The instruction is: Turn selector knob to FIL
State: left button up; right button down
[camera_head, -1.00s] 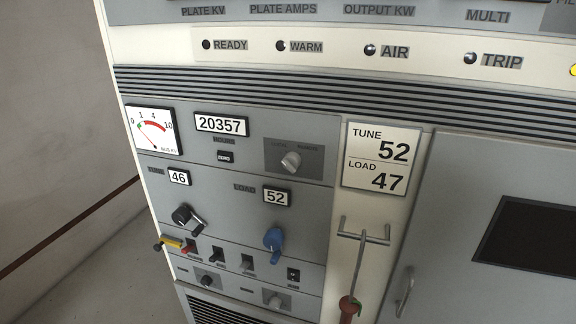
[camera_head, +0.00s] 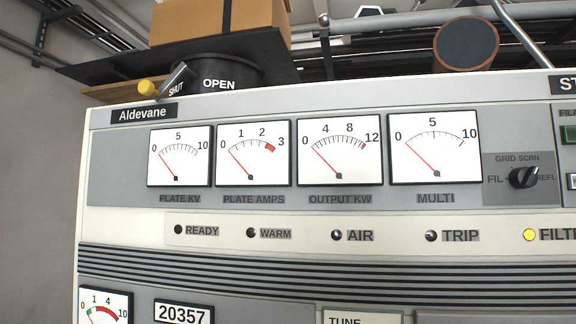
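The selector knob (camera_head: 523,177) is a black round knob at the right of the meter row. Labels around it read FIL on its left, GRID and SCRN above, and REFL on its right. The knob appears turned toward the upper right, but its pointer is too small to read surely. The MULTI meter (camera_head: 435,148) is just left of it, with its needle at the low end near 0. Neither gripper is in view.
Meters for plate kV (camera_head: 179,155), plate amps and output kW line the panel. The FILT lamp (camera_head: 529,235) is lit yellow. The space before the panel looks clear.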

aim_at(520, 178)
jog(key=z, duration=1.35)
